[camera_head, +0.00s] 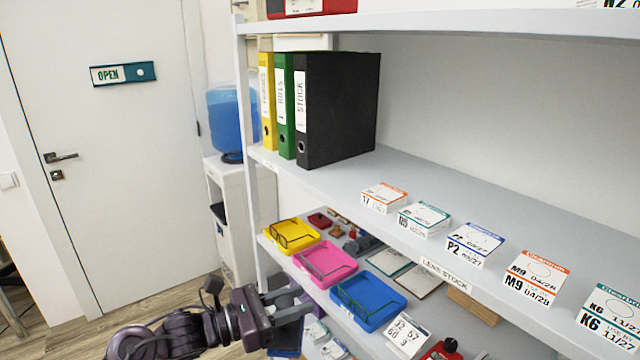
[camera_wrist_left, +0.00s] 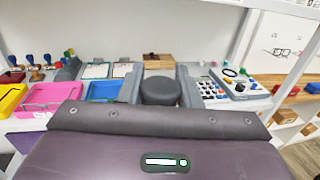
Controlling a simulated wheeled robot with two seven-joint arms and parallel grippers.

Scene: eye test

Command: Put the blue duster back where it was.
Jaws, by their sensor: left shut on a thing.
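My left gripper (camera_head: 290,302) is in front of the shelf unit's lower shelf, at the bottom of the head view. In the left wrist view its two grey fingers (camera_wrist_left: 160,98) are shut on a dark, round-topped thing (camera_wrist_left: 160,88). I take it for the top of the blue duster; its sides are hidden by the fingers and wrist. In the head view a dark blue patch (camera_head: 287,338) shows just below the gripper, and I cannot tell if it is the duster's body. My right gripper is not in view.
The lower shelf holds yellow (camera_head: 292,236), pink (camera_head: 326,264) and blue (camera_head: 368,300) trays with glasses, near the gripper. Lens boxes (camera_head: 475,243) and binders (camera_head: 335,108) stand on the shelf above. A water cooler (camera_head: 228,120) and door (camera_head: 110,180) are at left.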

